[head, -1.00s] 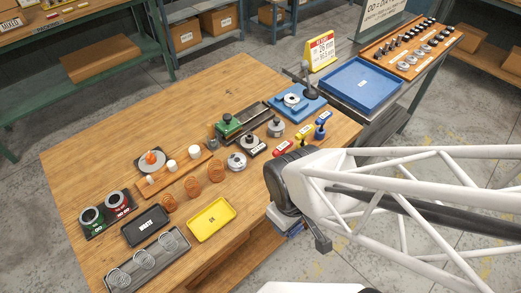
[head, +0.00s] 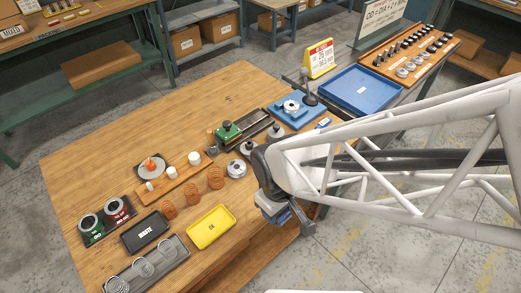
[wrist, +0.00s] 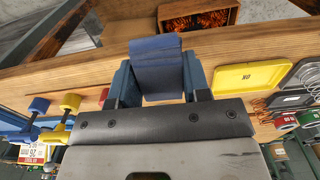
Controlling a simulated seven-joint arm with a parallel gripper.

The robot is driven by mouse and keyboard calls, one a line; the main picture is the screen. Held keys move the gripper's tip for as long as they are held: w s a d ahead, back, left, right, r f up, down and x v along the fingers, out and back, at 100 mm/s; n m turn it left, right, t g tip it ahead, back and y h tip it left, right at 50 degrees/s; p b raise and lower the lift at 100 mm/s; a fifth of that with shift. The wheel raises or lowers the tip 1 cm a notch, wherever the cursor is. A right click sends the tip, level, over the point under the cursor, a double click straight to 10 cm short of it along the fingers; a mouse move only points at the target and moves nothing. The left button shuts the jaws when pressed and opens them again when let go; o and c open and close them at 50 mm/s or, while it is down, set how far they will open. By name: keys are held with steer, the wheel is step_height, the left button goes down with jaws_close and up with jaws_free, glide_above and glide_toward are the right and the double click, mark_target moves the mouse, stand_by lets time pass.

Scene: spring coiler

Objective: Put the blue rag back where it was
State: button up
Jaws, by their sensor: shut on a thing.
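The blue rag (wrist: 157,65) is between the fingers of my gripper (wrist: 158,88) in the wrist view and sticks out past them. My gripper is shut on it. In the head view my gripper (head: 288,216) is at the front right edge of the wooden workbench, right of the yellow OK tray (head: 211,227). A bit of blue shows at its fingers there. The arm hides much of that bench edge. I cannot tell whether the rag touches the bench.
The yellow tray, the black WASTE tray (head: 145,231) and several copper springs (head: 191,191) are left of my gripper. The blue tray (head: 361,90) is on the side table. A box of copper coils (wrist: 198,14) shows beyond the bench edge in the wrist view.

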steer(key=w+a, duration=0.1)
steer(key=w, duration=0.2)
steer(key=w+a, duration=0.2)
steer(key=w, duration=0.1)
steer(key=w+a+f, duration=0.1)
steer(key=w, duration=0.2)
steer(key=shift+w+a, duration=0.15)
steer(key=shift+a, duration=0.25)
steer(key=shift+f, duration=0.1)
steer(key=shift+f, duration=1.65)
steer(key=shift+f, duration=0.15)
steer(key=o, duration=0.9)
step_height(320, 180, up, 12)
steer(key=shift+r, duration=0.2)
